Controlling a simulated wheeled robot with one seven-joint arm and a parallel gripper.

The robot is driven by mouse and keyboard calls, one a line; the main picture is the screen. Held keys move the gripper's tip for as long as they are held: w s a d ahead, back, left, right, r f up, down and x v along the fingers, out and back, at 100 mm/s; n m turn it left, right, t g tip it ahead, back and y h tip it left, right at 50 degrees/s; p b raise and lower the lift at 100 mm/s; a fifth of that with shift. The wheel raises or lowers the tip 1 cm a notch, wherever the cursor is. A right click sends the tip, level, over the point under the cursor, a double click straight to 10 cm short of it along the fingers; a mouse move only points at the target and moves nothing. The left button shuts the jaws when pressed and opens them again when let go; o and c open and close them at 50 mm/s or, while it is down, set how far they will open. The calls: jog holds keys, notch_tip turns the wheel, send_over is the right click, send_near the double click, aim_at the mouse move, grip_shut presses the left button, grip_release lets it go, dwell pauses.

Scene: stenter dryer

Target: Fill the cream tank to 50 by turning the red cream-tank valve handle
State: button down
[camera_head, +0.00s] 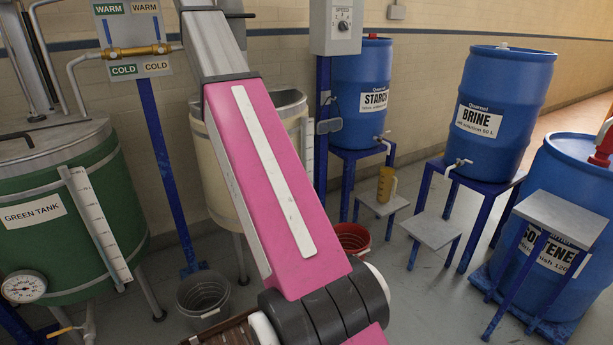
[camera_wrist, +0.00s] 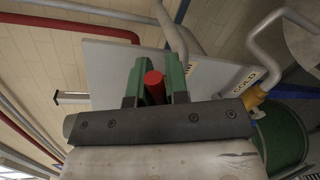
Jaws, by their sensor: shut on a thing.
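In the wrist view my gripper (camera_wrist: 157,82) has two green fingers closed on either side of a red handle (camera_wrist: 155,87), which is gripped between them. Most of the valve behind the handle is hidden by the fingers and the gripper body. In the head view the cream tank (camera_head: 218,185) stands behind my pink arm, which covers its middle. A white level scale (camera_head: 308,150) stands at the tank's right side; its reading is too small to tell. My gripper and the red handle are out of the head view, beyond its top edge.
The green tank (camera_head: 60,250) stands at the left, beside a WARM/COLD panel (camera_head: 134,38) with brass piping. Blue barrels labelled STARCH (camera_head: 360,75) and BRINE (camera_head: 505,90) stand on the right. A grey bucket (camera_head: 203,297) and a red bucket (camera_head: 353,239) are on the floor.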

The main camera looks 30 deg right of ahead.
jog(key=shift+d+f+m+y, duration=0.2)
jog(key=shift+f+m, duration=0.45)
jog(key=shift+m, duration=0.15)
jog(key=shift+d+f+m+y, duration=0.15)
jog(key=shift+f+m+y, duration=0.05)
jog(key=shift+f+m, duration=0.55)
jog(key=shift+r, duration=0.15)
dwell(6.3)
